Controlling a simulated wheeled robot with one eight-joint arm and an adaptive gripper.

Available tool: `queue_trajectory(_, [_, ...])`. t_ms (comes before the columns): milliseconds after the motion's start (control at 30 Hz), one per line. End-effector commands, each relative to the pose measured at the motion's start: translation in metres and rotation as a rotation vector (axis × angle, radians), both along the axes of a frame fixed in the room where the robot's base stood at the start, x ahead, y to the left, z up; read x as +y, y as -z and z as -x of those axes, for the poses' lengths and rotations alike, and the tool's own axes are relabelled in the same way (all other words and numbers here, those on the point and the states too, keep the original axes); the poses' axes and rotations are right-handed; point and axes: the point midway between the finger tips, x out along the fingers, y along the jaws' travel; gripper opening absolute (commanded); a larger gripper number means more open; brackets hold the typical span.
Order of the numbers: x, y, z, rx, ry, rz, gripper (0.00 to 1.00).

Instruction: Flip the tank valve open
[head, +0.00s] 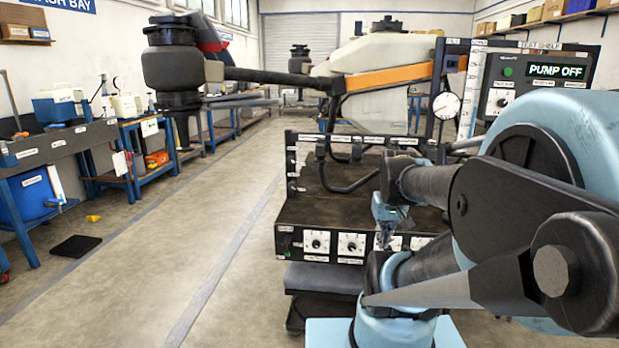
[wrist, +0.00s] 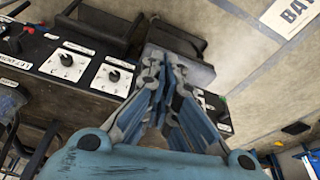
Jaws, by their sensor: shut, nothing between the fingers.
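My gripper (head: 388,222) is shut and empty. In the head view it is in front of the dark control bench (head: 300,215), partly hidden by my arm. In the wrist view my gripper (wrist: 165,75) points toward the bench's front edge, close to the white dial panels. The white spray tank (head: 380,60) sits on the drone behind the bench. I cannot pick out the tank valve with certainty. A dark lever with some red (wrist: 22,32) shows at the upper left of the wrist view, apart from my fingers; I cannot tell whether it is the valve.
White plates with black knobs (head: 316,242) line the bench front; one knob (wrist: 67,61) shows clearly in the wrist view. A pump panel (head: 545,82) reads "PUMP OFF". A gauge (head: 447,105) stands beside the tank.

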Motion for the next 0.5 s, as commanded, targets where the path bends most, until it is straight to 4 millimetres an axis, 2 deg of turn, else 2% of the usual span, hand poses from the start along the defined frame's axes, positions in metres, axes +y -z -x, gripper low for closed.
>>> queue_trajectory(100, [0.011, 0.010, 0.025, 0.031, 0.003, -0.005, 0.00])
queue_trajectory(300, [0.018, 0.019, 0.049, 0.064, 0.015, -0.004, 0.00])
queue_trajectory(433, [0.019, 0.021, 0.054, 0.072, 0.020, -0.004, 0.29])
queue_trajectory(500, [0.019, 0.021, 0.054, 0.072, 0.021, -0.005, 0.29])
